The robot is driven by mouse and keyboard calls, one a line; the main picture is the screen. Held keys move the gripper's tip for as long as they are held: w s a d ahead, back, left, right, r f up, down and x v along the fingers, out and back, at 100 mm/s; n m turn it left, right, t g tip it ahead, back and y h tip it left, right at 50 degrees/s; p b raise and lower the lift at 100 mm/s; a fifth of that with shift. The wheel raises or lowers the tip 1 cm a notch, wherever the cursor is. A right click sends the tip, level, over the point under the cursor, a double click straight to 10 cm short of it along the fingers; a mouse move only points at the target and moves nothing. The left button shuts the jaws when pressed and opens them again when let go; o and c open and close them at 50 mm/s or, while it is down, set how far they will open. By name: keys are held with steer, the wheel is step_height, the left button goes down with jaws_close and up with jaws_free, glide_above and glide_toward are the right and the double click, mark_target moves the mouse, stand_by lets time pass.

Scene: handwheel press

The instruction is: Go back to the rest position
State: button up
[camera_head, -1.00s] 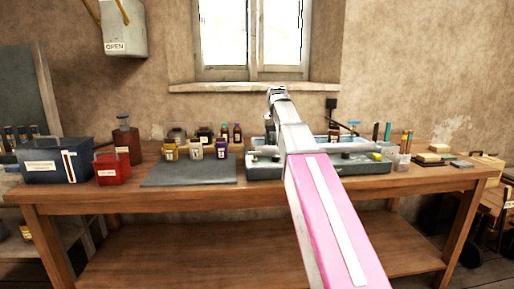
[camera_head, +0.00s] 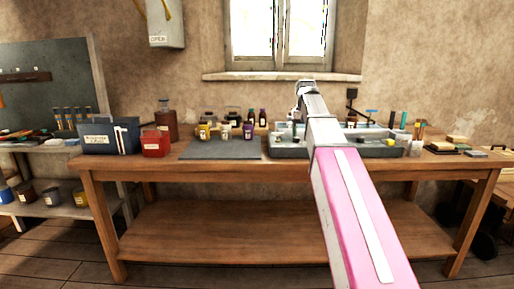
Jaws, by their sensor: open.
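My gripper (camera_head: 306,87) is at the end of my pink and white arm, which reaches up the right half of the view. It is held in front of the window wall, above the wooden workbench (camera_head: 230,172). The fingers are small and seen from behind at this distance. No object shows in them. My arm hides part of the grey tray (camera_head: 288,151) on the bench.
On the bench stand a dark blue box (camera_head: 97,143), a red container (camera_head: 155,144) and small jars by a grey mat (camera_head: 205,150). A shelf (camera_head: 65,182) with jars stands at the left. Wooden floor (camera_head: 60,245) lies clear in front at the left.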

steer(key=s+f, duration=0.7)
steer(key=f, duration=0.7)
steer(key=s+f, duration=0.7)
steer(key=f, duration=0.8)
steer(key=s+f, duration=0.7)
steer(key=f, duration=0.8)
steer(key=shift+w+r, duration=0.1)
